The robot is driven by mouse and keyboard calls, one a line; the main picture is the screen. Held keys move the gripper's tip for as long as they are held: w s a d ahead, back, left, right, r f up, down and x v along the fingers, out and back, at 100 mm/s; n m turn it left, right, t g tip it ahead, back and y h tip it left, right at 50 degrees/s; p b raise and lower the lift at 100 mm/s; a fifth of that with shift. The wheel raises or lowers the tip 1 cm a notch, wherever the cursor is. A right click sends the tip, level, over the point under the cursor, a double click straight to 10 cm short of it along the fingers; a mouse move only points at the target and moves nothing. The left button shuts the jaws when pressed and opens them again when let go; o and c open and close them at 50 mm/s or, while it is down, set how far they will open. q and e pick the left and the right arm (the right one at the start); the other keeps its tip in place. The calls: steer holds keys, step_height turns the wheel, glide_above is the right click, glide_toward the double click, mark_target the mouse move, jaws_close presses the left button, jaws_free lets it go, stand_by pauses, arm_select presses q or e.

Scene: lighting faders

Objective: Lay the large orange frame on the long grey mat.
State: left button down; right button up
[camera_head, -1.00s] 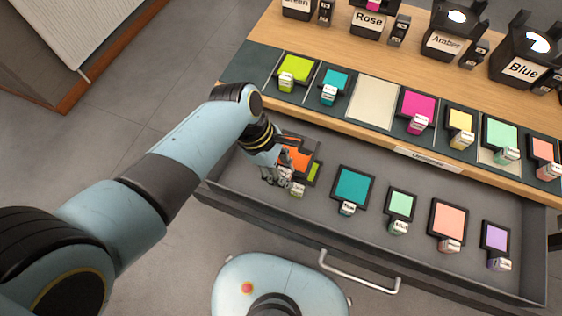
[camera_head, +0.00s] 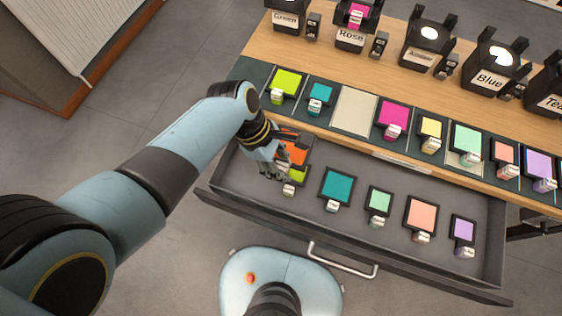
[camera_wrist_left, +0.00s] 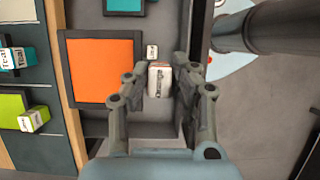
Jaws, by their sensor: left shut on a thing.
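The large orange frame (camera_head: 297,153), a dark-edged square with an orange sheet, is at the left end of the open drawer, partly hidden by my left gripper (camera_head: 272,172). In the left wrist view it shows flat and whole (camera_wrist_left: 103,70), with a white block beside it between my fingers. My left gripper (camera_wrist_left: 160,82) is shut on that block, at the frame's edge. A lime frame (camera_head: 298,175) lies partly under it in the drawer. The long dark grey mat (camera_head: 252,72) runs along the counter front and carries several frames. My right gripper is out of view.
The drawer (camera_head: 310,220) also holds teal (camera_head: 337,185), mint (camera_head: 379,200), salmon (camera_head: 421,213) and violet (camera_head: 463,228) frames. A pale bare panel (camera_head: 354,111) lies between the teal and magenta frames on the counter. Black lamps stand behind.

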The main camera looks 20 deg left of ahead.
arm_select(q)
step_height(320, 180, up, 15)
steer(key=shift+d+f, duration=0.15)
steer(key=shift+f, duration=0.05)
stand_by(0.7)
steer(key=shift+s+f, duration=0.15)
stand_by(0.3)
steer(key=f, duration=1.1)
steer(key=shift+w+f, duration=0.25)
steer(key=shift+f, duration=0.35)
steer(key=shift+s, duration=0.1)
steer(key=shift+s, duration=0.1)
